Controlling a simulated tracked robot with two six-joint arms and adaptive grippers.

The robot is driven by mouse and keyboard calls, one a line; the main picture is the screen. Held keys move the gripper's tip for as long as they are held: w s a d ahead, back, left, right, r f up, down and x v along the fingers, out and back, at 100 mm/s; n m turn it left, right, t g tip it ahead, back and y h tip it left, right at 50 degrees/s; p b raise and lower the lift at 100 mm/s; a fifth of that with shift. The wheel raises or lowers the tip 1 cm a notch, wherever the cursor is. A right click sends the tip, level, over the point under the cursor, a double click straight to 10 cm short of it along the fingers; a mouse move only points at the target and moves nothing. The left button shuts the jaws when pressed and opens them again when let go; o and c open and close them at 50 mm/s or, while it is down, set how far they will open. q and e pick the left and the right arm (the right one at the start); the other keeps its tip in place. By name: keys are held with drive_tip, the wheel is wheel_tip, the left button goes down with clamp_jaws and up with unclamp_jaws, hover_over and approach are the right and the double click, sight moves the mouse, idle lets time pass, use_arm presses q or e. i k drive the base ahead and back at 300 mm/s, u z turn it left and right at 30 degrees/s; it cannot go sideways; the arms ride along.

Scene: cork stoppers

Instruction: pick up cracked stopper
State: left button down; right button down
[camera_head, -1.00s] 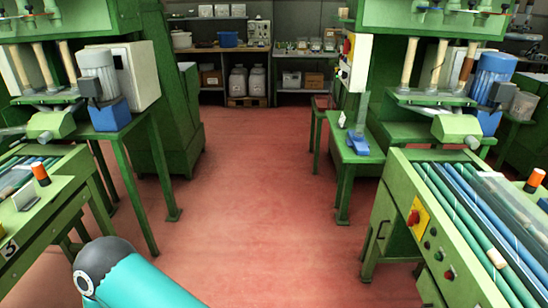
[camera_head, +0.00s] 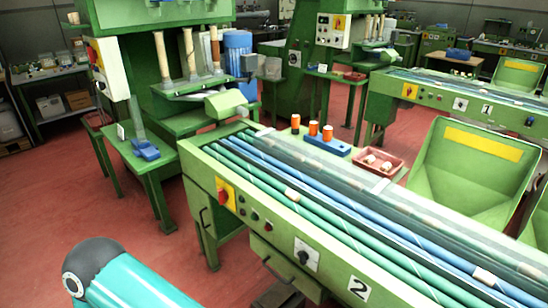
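A small pale cork stopper (camera_head: 292,195) lies on the green and blue rollers of the sorting table marked 2 (camera_head: 330,240). Another pale stopper (camera_head: 484,276) lies further down the rollers, near the right edge. Small pale stoppers (camera_head: 370,159) also sit in a red tray (camera_head: 392,176) on the table's far side. They are too small to tell which one is cracked. Neither of my grippers is in view; only a teal part of my own arm shows at the bottom left.
A blue block with orange-topped pieces (camera_head: 328,146) stands by the red tray. A green hopper (camera_head: 465,185) is at the right, with table 1 (camera_head: 450,108) behind. A green machine (camera_head: 165,60) and small bench (camera_head: 150,168) stand at the back left. Red floor (camera_head: 50,215) at left is clear.

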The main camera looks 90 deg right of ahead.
sight(371, 159)
drive_tip(key=z, duration=0.25)
drive_tip(key=i, duration=0.75)
drive_tip(key=z, duration=2)
drive_tip(key=i, duration=0.3)
drive_tip(key=z, duration=1.6)
